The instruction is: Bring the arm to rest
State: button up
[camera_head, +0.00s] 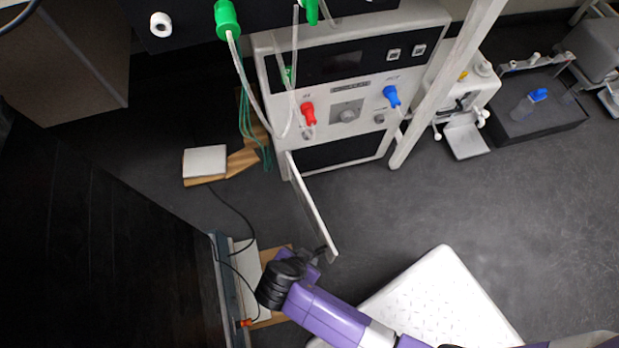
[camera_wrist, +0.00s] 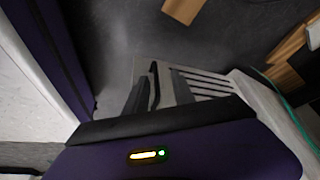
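My purple arm reaches in from the lower right of the head view. My gripper (camera_head: 322,254) is at the lower end of the swung-out white door (camera_head: 312,208) of the white cabinet (camera_head: 350,85). They overlap in this view, and I cannot tell whether they touch. In the wrist view, the dark fingers of my gripper (camera_wrist: 158,88) point away over the floor, with a slotted pale panel (camera_wrist: 208,84) close beside them.
A blue-capped bottle (camera_head: 530,104) stands on a dark tray (camera_head: 545,122) at the upper right, beside a small white device (camera_head: 467,105). A white box (camera_head: 205,161) on a wooden piece lies left of the cabinet. Open dark floor (camera_head: 430,200) lies right of the door.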

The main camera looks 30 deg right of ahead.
jog(key=shift+s+a+r, duration=0.15)
jog(key=shift+a+r, duration=0.1)
jog(key=shift+r, duration=0.4)
